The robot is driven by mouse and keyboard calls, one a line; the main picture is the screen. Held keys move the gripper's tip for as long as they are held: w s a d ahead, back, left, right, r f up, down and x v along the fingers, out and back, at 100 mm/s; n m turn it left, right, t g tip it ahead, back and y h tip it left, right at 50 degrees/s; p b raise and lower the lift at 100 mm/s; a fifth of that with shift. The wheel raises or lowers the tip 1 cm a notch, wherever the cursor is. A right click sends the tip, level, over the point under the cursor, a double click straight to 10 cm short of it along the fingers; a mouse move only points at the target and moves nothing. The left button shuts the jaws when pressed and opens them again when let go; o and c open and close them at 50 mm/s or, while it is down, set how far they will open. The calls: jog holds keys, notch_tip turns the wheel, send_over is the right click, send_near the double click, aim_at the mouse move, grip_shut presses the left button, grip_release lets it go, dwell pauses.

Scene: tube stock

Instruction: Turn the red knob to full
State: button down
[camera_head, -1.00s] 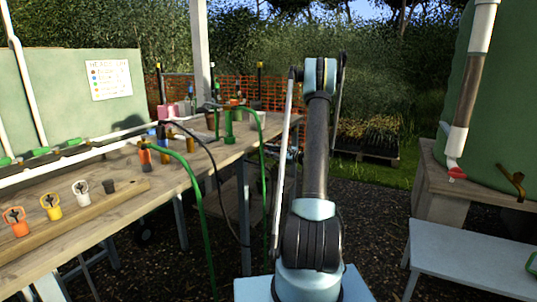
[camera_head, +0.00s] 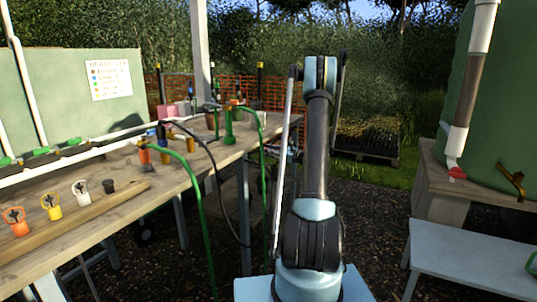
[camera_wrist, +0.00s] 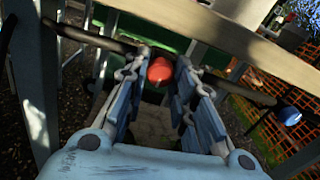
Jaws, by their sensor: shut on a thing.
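The red knob (camera_wrist: 160,70) shows in the wrist view as a small rounded red cap between the fingertips. My gripper (camera_wrist: 160,80) has its blue-grey fingers on both sides of it and is shut on it. The fingertips and the contact are dark and partly hidden, and I cannot read the knob's setting. In the head view my own arm stands upright at the centre, and neither the gripper nor this knob can be made out.
A blue knob (camera_wrist: 290,115) is to the right, before orange mesh (camera_wrist: 275,138). A wooden beam (camera_wrist: 225,38) crosses above. In the head view, a long bench (camera_head: 110,212) with hoses and fittings is left; a tank (camera_head: 500,110) with a red valve handle (camera_head: 456,174) is right.

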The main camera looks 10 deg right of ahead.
jog(key=shift+w+d, duration=0.2)
jog(key=c, duration=1.4)
grip_release()
jog(key=shift+o, duration=0.3)
jog(key=shift+s+a, duration=0.1)
jog(key=v, duration=1.2)
